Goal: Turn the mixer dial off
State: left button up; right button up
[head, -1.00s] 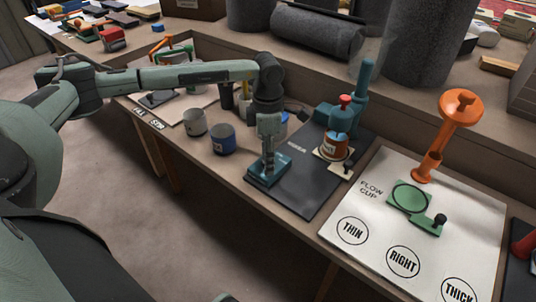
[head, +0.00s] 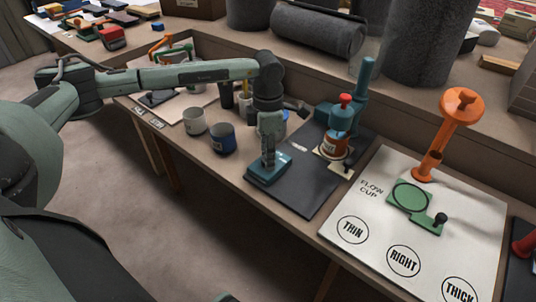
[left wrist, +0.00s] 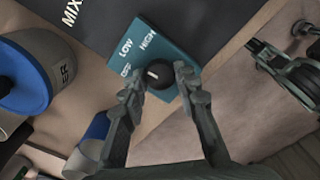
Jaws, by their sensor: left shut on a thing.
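The mixer's teal dial box (head: 283,165) sits at the near left corner of the dark mixer mat (head: 310,190). In the left wrist view the black dial (left wrist: 159,74) stands on the teal box (left wrist: 178,48), with LOW, HIGH and a smaller, blurred label beside it. A white mark on the dial is on its left side, roughly toward the small label. My left gripper (head: 268,172) comes down from above and is shut on the dial, one finger at each side, also in the wrist view (left wrist: 160,84). My right gripper is not in view.
The flow cup board (head: 360,205) with an orange stand (head: 447,125) is at right.

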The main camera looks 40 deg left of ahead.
pick_arm(q)
jog(key=shift+f+n, duration=0.1)
jog(key=shift+n, duration=0.7)
jog(key=n+b, duration=0.1)
jog(key=n, duration=0.5)
jog(key=shift+n+b, duration=0.3)
jog(key=shift+n, duration=0.4)
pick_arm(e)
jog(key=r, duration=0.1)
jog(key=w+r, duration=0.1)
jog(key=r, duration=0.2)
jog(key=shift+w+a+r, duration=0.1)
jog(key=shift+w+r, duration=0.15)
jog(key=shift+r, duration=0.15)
pick_arm(q)
jog(key=o, duration=1.2)
jog(key=shift+c, duration=0.2)
jog(key=shift+r, duration=0.2)
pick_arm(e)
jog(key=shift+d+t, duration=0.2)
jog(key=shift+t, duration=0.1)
